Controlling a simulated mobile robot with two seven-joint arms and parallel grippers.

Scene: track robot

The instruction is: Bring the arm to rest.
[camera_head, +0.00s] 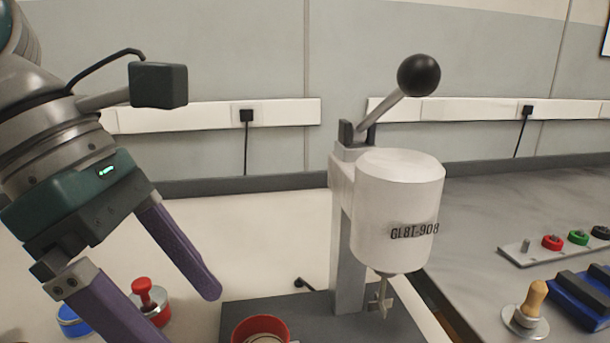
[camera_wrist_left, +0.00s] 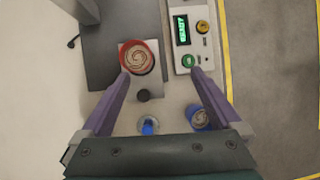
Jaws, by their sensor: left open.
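My left gripper (camera_head: 180,318) comes in from the left in the head view, its two purple fingers spread and pointing down to the right. In the left wrist view the gripper (camera_wrist_left: 160,76) is also open, with nothing between its fingertips. A red container (camera_wrist_left: 126,57) with swirled brown and cream contents lies just beyond the fingertips in that view. The red container (camera_head: 240,328) also shows at the bottom of the head view, partly cut off. My right gripper is not in view.
A white lever machine (camera_head: 400,190) stands on a dark base (camera_head: 235,307). A red-knobbed metal piece (camera_head: 144,290) and a blue item (camera_head: 72,318) are near my fingers. A control box (camera_wrist_left: 186,35) with a green display shows in the wrist view. A grey bench (camera_head: 480,220) stands at right.

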